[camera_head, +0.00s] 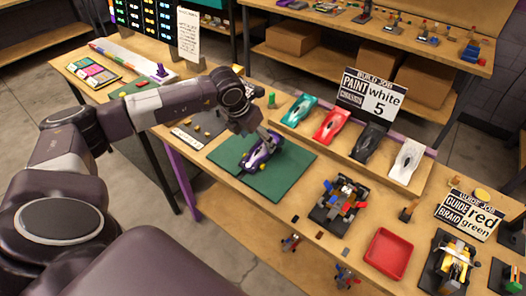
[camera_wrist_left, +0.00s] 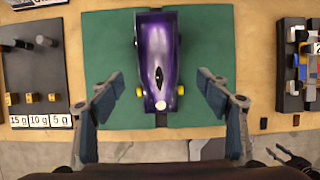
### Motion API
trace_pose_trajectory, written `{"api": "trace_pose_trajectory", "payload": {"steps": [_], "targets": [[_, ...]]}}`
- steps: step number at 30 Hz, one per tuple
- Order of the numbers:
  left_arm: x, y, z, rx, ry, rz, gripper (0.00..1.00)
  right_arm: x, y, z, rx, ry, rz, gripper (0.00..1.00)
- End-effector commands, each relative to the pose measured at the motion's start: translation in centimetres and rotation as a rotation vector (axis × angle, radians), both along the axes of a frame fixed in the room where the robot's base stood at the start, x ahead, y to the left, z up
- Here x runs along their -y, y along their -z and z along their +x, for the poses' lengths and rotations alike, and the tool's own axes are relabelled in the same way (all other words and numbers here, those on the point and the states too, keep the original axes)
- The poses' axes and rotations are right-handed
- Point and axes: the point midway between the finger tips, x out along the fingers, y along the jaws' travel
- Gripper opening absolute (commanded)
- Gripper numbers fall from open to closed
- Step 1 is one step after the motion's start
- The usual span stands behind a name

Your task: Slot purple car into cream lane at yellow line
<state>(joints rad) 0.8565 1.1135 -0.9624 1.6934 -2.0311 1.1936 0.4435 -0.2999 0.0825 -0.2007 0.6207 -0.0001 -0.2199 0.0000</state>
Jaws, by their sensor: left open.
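The purple car (camera_head: 262,152) lies on the green mat (camera_head: 284,181), with yellow wheels at its sides. In the left wrist view the purple car (camera_wrist_left: 158,62) is centred ahead of my left gripper (camera_wrist_left: 163,100), between the lines of its two spread fingers. My left gripper (camera_head: 268,138) is open just above the car; no grip on it shows. A track board with coloured marks (camera_head: 112,54) lies at the far left of the bench; I cannot make out a cream lane or a yellow line on it.
Teal (camera_head: 299,110), red (camera_head: 333,125), black and white car bodies stand on a rack behind the mat. A dark tray of weights (camera_wrist_left: 33,62) is left of the mat. A brick-built model (camera_head: 340,203) and a red tray (camera_head: 387,253) are to the right.

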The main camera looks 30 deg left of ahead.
Motion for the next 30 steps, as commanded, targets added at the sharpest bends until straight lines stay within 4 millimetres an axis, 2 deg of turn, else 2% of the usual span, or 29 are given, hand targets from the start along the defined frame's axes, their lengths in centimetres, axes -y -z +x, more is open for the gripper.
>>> {"api": "trace_pose_trajectory", "payload": {"steps": [19, 28, 30], "targets": [[0.0, 6.1, 3.3, -0.005, -0.001, 0.004, 0.7, -0.1, -2.8, 0.0, -0.001, 0.003, 0.001, 0.4], [0.0, 6.7, 3.5, -0.003, 0.0, 0.005, 0.7, -0.4, -2.7, 0.0, -0.001, 0.004, 0.004, 0.4], [0.0, 6.7, 3.5, -0.003, 0.0, 0.005, 0.64, -0.4, -2.7, 0.0, -0.001, 0.004, 0.004, 0.4]]}}
